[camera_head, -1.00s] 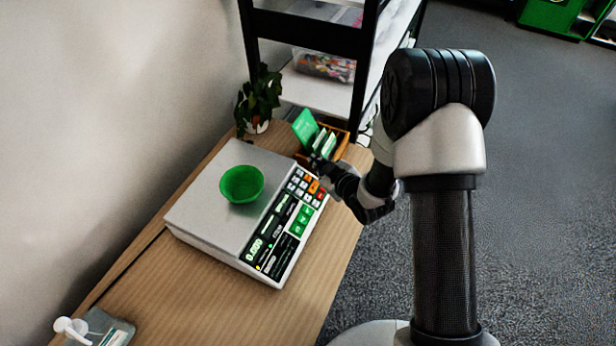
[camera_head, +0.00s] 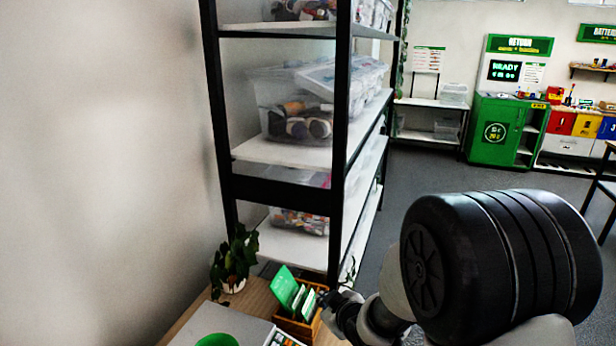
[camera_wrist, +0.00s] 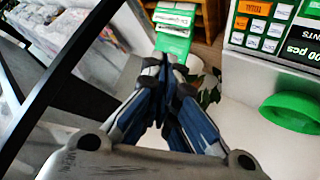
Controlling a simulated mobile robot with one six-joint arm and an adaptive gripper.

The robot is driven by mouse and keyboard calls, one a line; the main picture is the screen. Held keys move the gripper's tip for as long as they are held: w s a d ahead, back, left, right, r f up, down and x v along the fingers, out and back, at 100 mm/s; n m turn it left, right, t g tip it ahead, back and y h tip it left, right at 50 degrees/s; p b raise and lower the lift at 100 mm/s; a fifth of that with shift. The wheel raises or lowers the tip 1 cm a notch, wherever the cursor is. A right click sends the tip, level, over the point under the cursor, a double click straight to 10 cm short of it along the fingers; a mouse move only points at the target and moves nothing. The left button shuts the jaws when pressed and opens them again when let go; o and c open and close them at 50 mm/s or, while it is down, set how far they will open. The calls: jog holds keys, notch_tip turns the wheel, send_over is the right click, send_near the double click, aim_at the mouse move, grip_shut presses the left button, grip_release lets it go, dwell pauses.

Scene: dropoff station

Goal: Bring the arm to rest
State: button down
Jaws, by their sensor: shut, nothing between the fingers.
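My gripper (camera_wrist: 163,64) is shut and empty in the wrist view, its two fingers meeting at the tips. In the head view my gripper (camera_head: 326,297) is small and partly hidden, beside the wooden box of green cards (camera_head: 297,318) at the table's far end. The arm is bent, with a large black joint at the lower right of the head view. The scale (camera_head: 222,322) is mostly cut off at the bottom edge, with the green bowl (camera_head: 217,341) barely showing. In the wrist view the bowl (camera_wrist: 292,112) is at the right, apart from the fingers.
A potted plant (camera_head: 233,260) stands against the wall beside the card box. A black-framed shelf (camera_head: 342,150) with clear bins rises behind the table. A green cabinet (camera_head: 496,130) stands across the room. Grey floor (camera_head: 440,178) is open between.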

jog(key=s+d+r+m+g+h, duration=0.1)
jog(key=s+d+r+m+h, duration=0.1)
jog(key=s+d+r+m, duration=0.3)
jog(key=s+d+r+g+h, duration=0.1)
jog(key=s+d+r, duration=0.3)
jog(key=s+r, duration=0.35)
jog(key=s+r+m+g, duration=0.3)
jog(key=s+m, duration=0.1)
jog(key=s, duration=1.6)
jog(key=shift+s+d, duration=0.25)
jog(key=shift+d, duration=0.05)
